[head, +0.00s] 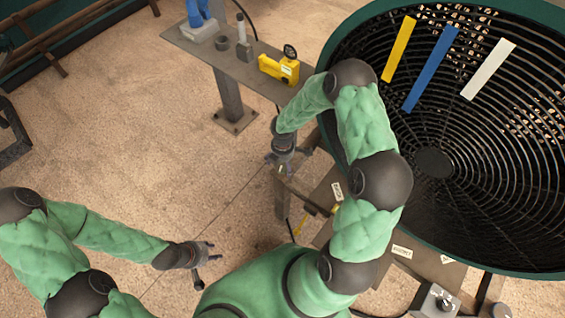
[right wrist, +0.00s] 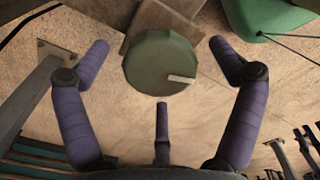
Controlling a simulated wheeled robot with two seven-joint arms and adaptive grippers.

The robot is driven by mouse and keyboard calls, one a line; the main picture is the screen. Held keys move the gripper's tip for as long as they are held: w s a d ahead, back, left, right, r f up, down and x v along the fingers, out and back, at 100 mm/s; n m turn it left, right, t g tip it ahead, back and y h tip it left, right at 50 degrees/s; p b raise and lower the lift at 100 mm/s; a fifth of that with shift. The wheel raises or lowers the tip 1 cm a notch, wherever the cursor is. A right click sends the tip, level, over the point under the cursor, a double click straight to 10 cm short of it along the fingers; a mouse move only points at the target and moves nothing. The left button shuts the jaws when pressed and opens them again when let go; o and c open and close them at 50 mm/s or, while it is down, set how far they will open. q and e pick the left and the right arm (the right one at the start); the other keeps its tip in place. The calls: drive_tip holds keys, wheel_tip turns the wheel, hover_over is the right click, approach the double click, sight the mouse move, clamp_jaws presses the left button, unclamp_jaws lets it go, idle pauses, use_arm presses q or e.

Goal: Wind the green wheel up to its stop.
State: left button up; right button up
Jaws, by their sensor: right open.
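The green wheel (right wrist: 160,64) is a dull green round knob with a pale bar mark near its right edge, in the upper middle of the right wrist view. My right gripper (head: 285,168) is open, with two purple fingers spread left and right of the wheel in that view and a third below it. No finger visibly touches the wheel. In the head view my right gripper points down beside the big fan-like drum, and I cannot make out the wheel there. My left gripper (head: 207,262) is open and empty over the floor at lower left.
A large dark wire drum (head: 435,162) with yellow, blue and white strips fills the right. A metal shelf (head: 225,55) with a yellow tool (head: 279,67) stands behind my right gripper. A control box (head: 436,301) is at the bottom right. The floor at left is mostly free.

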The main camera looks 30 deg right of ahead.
sight(282, 164)
wheel_tip(282, 164, up, 12)
idle(0.5)
drive_tip(key=shift+f, duration=0.15)
drive_tip(key=s+a+f+m+y, duration=0.4)
drive_tip(key=s+a+f+m, duration=1)
drive_tip(key=s+a+m, duration=0.3)
drive_tip(key=a+m, duration=0.1)
drive_tip(key=m, duration=0.1)
drive_tip(key=shift+f+m, duration=0.25)
drive_tip(key=shift+m, duration=0.05)
